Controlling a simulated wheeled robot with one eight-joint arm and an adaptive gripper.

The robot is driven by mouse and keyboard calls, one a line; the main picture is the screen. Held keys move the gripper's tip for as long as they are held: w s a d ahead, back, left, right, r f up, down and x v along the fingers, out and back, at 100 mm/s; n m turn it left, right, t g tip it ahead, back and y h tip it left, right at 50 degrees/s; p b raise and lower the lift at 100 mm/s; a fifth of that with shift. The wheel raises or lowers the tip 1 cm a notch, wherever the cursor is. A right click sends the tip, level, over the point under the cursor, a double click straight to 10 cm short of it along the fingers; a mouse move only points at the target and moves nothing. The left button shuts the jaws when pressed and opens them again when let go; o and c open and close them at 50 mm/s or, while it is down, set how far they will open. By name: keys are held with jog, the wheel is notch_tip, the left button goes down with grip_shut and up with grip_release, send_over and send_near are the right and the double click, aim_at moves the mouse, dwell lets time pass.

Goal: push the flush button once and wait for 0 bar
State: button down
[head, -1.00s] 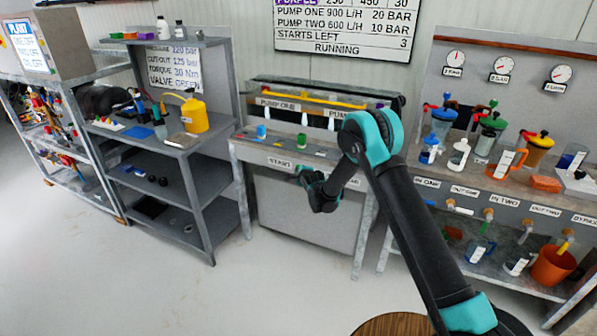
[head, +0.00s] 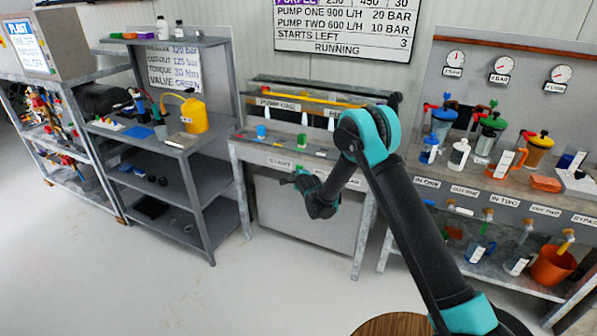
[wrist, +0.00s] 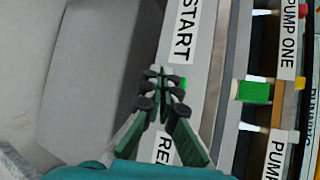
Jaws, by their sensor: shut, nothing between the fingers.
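My gripper (wrist: 160,72) is shut and empty in the wrist view, its fingertips over the front strip of the pump bench. In the head view my gripper (head: 286,180) is at the bench front, close to the START label (head: 279,163). A green button-like patch (wrist: 183,84) shows beside the fingers, between the START label (wrist: 183,30) and a label beginning "RE" (wrist: 164,148). I cannot tell whether the fingers touch it. No label reading flush is legible. Three gauges (head: 502,65) hang on the right back panel; their readings are too small to be sure of.
A green block (wrist: 255,91) stands on the bench top near the PUMP ONE label (wrist: 289,25). The right bench holds colored filter pots (head: 490,133) and an orange bucket (head: 553,265). Shelving (head: 190,170) stands at left.

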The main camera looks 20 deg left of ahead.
jog(key=s, duration=0.4)
jog(key=shift+a, duration=0.15)
dwell(0.7)
jog(key=d+r+n+h, duration=0.1)
jog(key=d+r, duration=0.3)
jog(key=d, duration=0.5)
jog(key=d+r+n+g+h, duration=0.15)
jog(key=d+r, duration=0.25)
jog(key=d, duration=0.4)
jog(key=d+r+n+t+h, duration=0.15)
jog(key=d+r, duration=0.25)
jog(key=d, duration=0.5)
jog(key=s+d+r+n+g+h, duration=0.1)
jog(key=s+d+r, duration=0.15)
jog(key=d, duration=0.35)
jog(key=s+d+r+n+g+h, duration=0.1)
jog(key=s+d+n, duration=0.15)
jog(key=d, duration=0.25)
jog(key=s+d+r+n+g+h, duration=0.1)
jog(key=s+d+n+g, duration=0.15)
jog(key=s+d, duration=1.2)
jog(key=s+d+f+n+g, duration=0.1)
jog(key=s+d+n, duration=0.1)
jog(key=s, duration=0.6)
jog(key=s+d+f+n+g, duration=0.1)
jog(key=s+d+f+n, duration=0.1)
jog(key=s+d, duration=0.3)
jog(key=s, duration=0.4)
jog(key=shift+s+f+n, duration=0.25)
jog(key=shift+n, duration=0.05)
